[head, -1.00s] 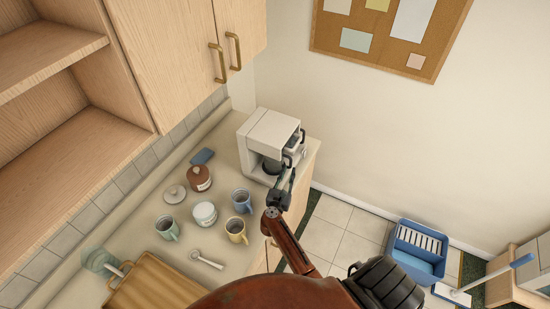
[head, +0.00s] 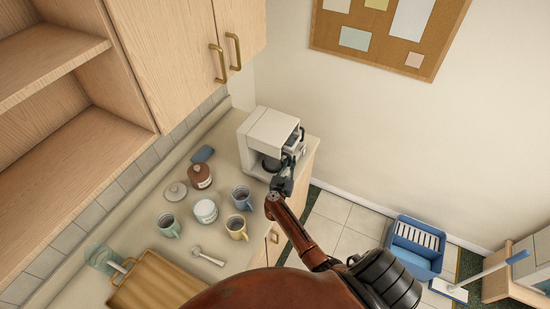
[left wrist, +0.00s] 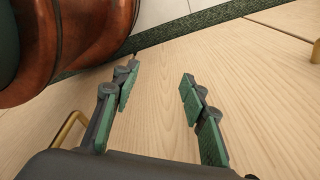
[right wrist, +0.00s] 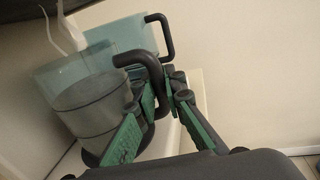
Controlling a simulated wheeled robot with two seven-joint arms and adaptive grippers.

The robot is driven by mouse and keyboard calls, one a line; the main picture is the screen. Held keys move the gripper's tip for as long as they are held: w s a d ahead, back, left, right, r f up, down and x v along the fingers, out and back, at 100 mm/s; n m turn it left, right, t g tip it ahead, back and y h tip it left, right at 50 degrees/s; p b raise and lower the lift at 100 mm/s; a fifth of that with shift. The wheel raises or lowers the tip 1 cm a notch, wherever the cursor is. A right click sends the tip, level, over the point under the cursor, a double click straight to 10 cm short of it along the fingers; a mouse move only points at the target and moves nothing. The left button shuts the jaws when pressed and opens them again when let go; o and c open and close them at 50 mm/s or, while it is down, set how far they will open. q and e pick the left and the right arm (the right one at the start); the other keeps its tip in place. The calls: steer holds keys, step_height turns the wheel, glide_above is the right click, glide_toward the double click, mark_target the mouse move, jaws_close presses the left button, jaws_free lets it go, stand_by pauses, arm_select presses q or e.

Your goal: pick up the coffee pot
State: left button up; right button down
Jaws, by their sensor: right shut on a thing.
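The coffee pot (head: 270,164) sits low in the white coffee maker (head: 268,128) at the far end of the counter, partly hidden by the machine. In the right wrist view the pot (right wrist: 90,108) is clear with a dark lower part and a black loop handle (right wrist: 140,60). My right gripper (head: 285,168) is at the machine's front; in its wrist view its fingers (right wrist: 158,92) are closed around the handle. My left gripper (left wrist: 158,78) is open and empty, facing a wooden cabinet front; it does not show in the head view.
A wooden board (head: 155,283) lies nearer. A blue bucket (head: 415,246) stands on the floor at right. Cabinets hang above left.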

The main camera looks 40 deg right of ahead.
mark_target(290, 157)
stand_by(0.6)
steer(key=shift+r, duration=0.1)
steer(key=shift+r, duration=0.15)
steer(key=shift+r, duration=0.55)
step_height(290, 157, up, 2)
steer(key=s+d, duration=0.4)
steer(key=s, duration=0.4)
steer(key=s+d+b, duration=0.1)
steer(key=s+d, duration=0.3)
steer(key=s, duration=0.4)
steer(key=shift+d+b, duration=0.15)
steer(key=shift+b, duration=0.15)
steer(key=shift+r, duration=0.1)
steer(key=c, duration=2.6)
jaws_free()
jaws_close()
